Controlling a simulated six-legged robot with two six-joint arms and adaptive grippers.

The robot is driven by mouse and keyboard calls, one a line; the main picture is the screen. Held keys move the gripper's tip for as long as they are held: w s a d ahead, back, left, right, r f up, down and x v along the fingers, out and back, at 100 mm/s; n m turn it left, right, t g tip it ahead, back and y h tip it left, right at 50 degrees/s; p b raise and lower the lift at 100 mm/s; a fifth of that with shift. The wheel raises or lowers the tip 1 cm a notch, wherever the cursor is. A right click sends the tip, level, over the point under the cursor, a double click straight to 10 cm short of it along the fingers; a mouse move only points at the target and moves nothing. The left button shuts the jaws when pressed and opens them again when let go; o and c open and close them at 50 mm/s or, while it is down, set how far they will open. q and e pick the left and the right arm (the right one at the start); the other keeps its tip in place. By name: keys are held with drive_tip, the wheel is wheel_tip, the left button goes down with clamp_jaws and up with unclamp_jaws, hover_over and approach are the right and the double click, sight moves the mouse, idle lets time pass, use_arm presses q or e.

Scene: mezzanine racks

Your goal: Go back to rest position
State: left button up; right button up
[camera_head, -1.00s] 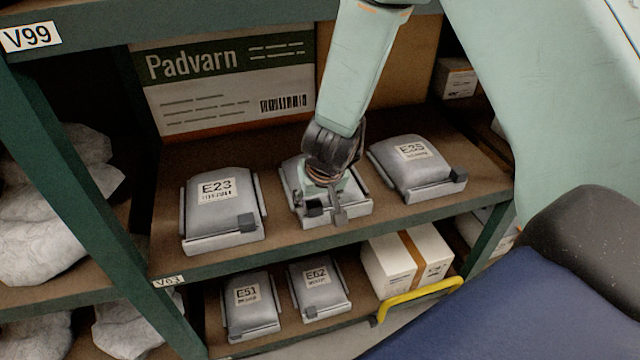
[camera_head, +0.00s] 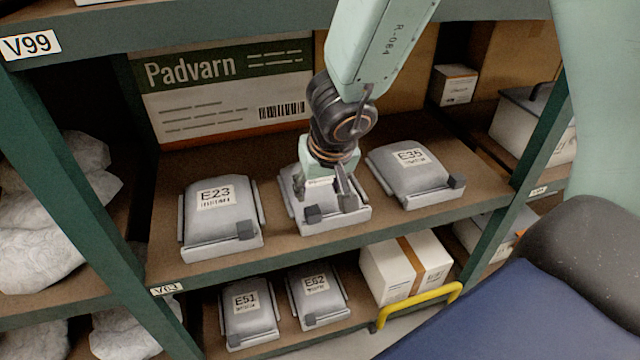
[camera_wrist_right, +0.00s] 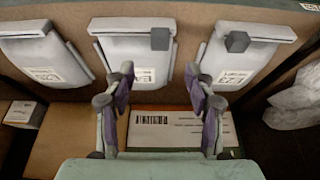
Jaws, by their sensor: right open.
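My right gripper (camera_head: 322,192) hangs over the middle grey bag in its tray (camera_head: 328,218) on the upper shelf, between the bag marked E23 (camera_head: 218,218) and the bag marked E35 (camera_head: 412,172). It hides most of the middle bag and its label. In the right wrist view its two fingers (camera_wrist_right: 158,82) are spread apart with nothing between them. The middle bag (camera_wrist_right: 138,55) lies beyond the fingertips there; whether they touch it I cannot tell. My left gripper is out of view.
A Padvarn box (camera_head: 228,92) stands behind the bags. The lower shelf holds bags E51 (camera_head: 248,312) and E62 (camera_head: 317,293) and a taped white box (camera_head: 385,270). A green upright (camera_head: 105,235) stands left, and a shelf board (camera_head: 200,22) runs above.

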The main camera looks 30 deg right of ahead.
drive_tip(key=shift+r, duration=0.1)
idle(0.6)
drive_tip(key=s+d+f+m+h, duration=0.1)
drive_tip(key=s+d+f+h, duration=0.15)
drive_tip(key=s+f, duration=0.5)
drive_tip(key=s+a+f+n+g+y, duration=0.1)
drive_tip(key=s+a+f+g, duration=0.1)
drive_tip(key=s+f, duration=0.6)
drive_tip(key=s+a+f+n+g+y, duration=0.2)
drive_tip(key=s+f, duration=0.6)
drive_tip(key=s, duration=0.4)
drive_tip(key=shift+s+a, duration=0.15)
drive_tip(key=shift+a, duration=0.75)
